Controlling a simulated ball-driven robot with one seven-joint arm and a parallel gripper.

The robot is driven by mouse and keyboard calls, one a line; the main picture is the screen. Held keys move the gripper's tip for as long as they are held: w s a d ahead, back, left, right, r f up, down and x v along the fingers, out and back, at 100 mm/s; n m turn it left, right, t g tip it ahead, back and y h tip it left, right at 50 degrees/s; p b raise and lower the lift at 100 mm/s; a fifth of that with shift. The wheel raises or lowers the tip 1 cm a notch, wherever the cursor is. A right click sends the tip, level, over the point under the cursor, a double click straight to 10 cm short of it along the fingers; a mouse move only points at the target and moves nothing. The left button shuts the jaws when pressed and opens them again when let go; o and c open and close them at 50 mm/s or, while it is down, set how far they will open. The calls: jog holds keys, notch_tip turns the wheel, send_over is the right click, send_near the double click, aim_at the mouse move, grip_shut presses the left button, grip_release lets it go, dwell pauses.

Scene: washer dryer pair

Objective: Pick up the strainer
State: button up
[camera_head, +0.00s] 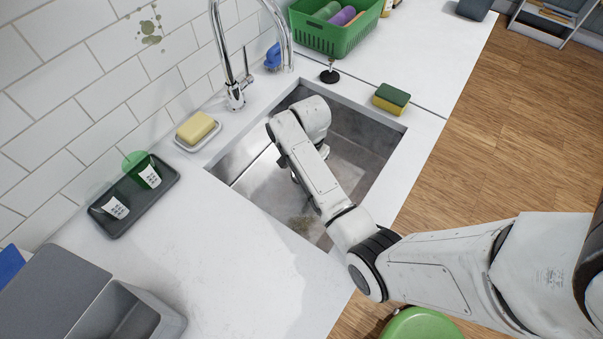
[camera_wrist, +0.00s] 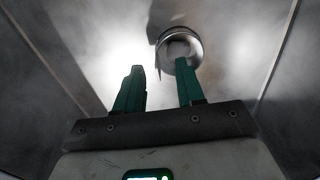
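A round, shiny metal piece (camera_wrist: 179,46) shows in the wrist view on the sink floor, just beyond my fingertips. It looks like the strainer or the drain fitting; I cannot tell which. My gripper (camera_wrist: 159,66) has two green fingers standing apart with nothing between them. The right fingertip overlaps the lower edge of the round piece in the picture; whether it touches is unclear. In the head view my arm reaches down into the metal sink (camera_head: 368,128) and hides most of the gripper and the round piece. A black disc with a knob (camera_head: 330,75) stands on the counter behind the sink.
The sink walls surround my gripper. The faucet (camera_head: 236,96), a soap dish (camera_head: 197,131), a sponge (camera_head: 391,98) and a green basket (camera_head: 336,32) stand around the sink. A dark tray with cups (camera_head: 139,196) is at left.

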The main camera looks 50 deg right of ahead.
jog(key=shift+f, duration=1.35)
jog(key=shift+c, duration=0.3)
jog(key=shift+s, duration=0.1)
grip_shut()
